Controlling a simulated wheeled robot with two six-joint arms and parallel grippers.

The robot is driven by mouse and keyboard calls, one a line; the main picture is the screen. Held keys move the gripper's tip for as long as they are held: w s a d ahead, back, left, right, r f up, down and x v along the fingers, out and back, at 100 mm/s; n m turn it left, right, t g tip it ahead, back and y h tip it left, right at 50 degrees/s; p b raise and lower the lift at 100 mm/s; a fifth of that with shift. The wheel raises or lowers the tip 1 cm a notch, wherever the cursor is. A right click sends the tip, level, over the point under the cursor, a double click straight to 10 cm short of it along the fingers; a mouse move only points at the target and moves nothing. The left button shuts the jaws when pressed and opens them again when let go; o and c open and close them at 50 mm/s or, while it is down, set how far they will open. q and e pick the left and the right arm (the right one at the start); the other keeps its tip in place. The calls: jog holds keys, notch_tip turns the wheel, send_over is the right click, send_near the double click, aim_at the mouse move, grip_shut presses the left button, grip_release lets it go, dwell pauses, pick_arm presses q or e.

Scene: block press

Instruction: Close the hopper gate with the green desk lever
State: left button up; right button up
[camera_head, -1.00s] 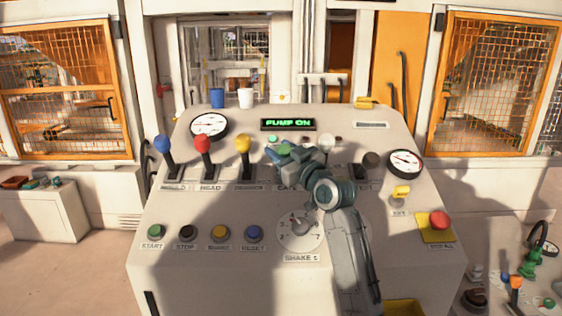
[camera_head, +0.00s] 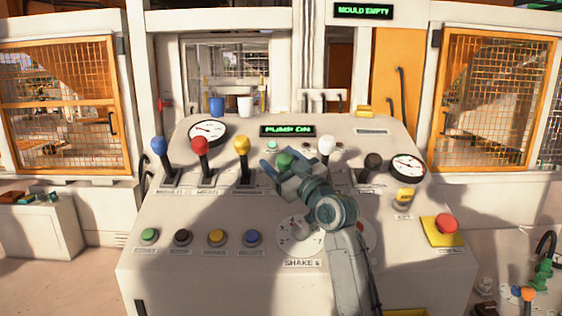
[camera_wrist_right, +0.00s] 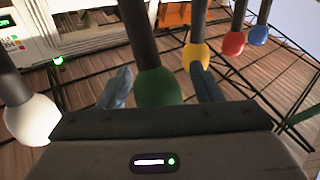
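The green desk lever's knob (camera_head: 285,161) stands in the lever row on the sloped desk, between the yellow lever and the white lever. My right gripper (camera_head: 283,172) is at this knob, with a finger on either side. In the right wrist view the green knob (camera_wrist_right: 159,88) sits between the two blue-grey fingers (camera_wrist_right: 161,88), which are spread with a small gap beside the knob. The gripper and wrist hide the lever's shaft base and label in the head view. My left gripper is not in view.
Neighbouring levers are yellow (camera_head: 242,146) to the left and white (camera_head: 326,147) to the right, both close to my gripper. Buttons and a dial (camera_head: 299,230) lie below. A display (camera_head: 287,130) reads "PUMP ON"; an upper one (camera_head: 363,11) reads "MOULD EMPTY".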

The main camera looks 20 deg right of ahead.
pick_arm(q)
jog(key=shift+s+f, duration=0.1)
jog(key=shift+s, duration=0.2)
pick_arm(e)
jog(key=shift+s, duration=0.1)
jog(key=shift+s+d+f, duration=0.1)
jog(key=shift+s, duration=0.05)
jog(key=b+v, duration=0.3)
jog(key=v, duration=0.7)
jog(key=shift+s, duration=0.15)
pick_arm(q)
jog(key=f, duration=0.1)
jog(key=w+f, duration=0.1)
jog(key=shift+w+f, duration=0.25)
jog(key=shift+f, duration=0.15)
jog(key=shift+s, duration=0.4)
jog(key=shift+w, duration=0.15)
